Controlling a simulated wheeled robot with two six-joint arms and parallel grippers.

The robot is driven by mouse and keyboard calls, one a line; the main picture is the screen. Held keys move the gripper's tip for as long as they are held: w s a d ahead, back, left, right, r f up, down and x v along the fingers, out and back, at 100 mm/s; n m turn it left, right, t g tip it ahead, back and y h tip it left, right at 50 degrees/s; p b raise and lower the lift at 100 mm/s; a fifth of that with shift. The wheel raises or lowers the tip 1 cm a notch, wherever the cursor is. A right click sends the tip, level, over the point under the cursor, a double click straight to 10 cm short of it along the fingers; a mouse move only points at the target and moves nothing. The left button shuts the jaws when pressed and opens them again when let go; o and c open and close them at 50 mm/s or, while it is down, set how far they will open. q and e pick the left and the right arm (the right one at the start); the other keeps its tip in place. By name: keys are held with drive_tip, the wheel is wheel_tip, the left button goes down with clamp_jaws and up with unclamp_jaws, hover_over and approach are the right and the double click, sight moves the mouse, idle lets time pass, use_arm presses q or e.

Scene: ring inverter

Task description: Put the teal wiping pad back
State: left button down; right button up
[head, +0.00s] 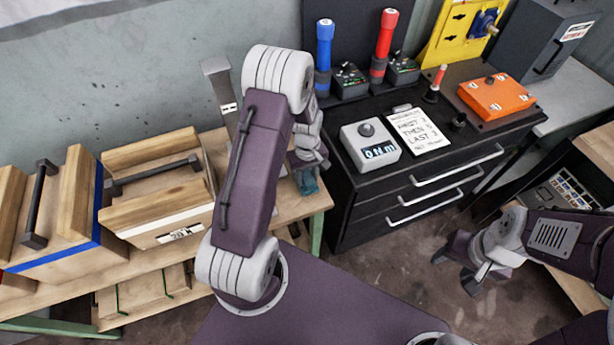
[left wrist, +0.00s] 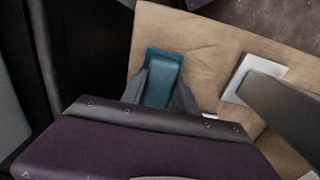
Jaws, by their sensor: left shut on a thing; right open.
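The teal wiping pad (head: 307,183) is at the right end of the wooden bench, mostly hidden behind my left arm and gripper in the head view. In the left wrist view the pad (left wrist: 164,72) has a raised grip on a flat teal base. My left gripper (left wrist: 163,92) is shut on the pad, one finger on each side of it. The pad is over the bare wooden bench top; I cannot tell if it touches the wood. My right gripper (head: 456,275) is open and empty, low at the right above the floor.
A grey metal upright (head: 219,88) stands on the bench beside my left arm; its white foot (left wrist: 246,77) shows near the pad. Wooden crates (head: 160,205) fill the bench's left. A black drawer cabinet (head: 345,210) with a meter (head: 370,144) stands right of the bench.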

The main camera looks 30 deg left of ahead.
sight(307, 177)
use_arm(q)
drive_tip(key=shift+s+f, duration=0.1)
drive_tip(key=shift+f, duration=0.05)
drive_tip(key=c, duration=0.9)
unclamp_jaws()
wheel_tip(307, 177, up, 12)
drive_tip(key=p, duration=0.1)
drive_tip(key=s+d+m, duration=0.2)
drive_tip(key=s+m, duration=0.1)
drive_tip(key=s, duration=0.1)
drive_tip(key=s+d+r+m, duration=0.1)
drive_tip(key=s+d+m, duration=0.2)
drive_tip(key=s, duration=0.1)
drive_tip(key=s+d+r+m+t, duration=0.1)
drive_tip(key=s+d+m, duration=0.1)
drive_tip(key=s+m, duration=0.1)
drive_tip(key=shift+s+d+m, duration=0.15)
drive_tip(key=shift+s+m, duration=0.15)
drive_tip(key=shift+s, duration=0.35)
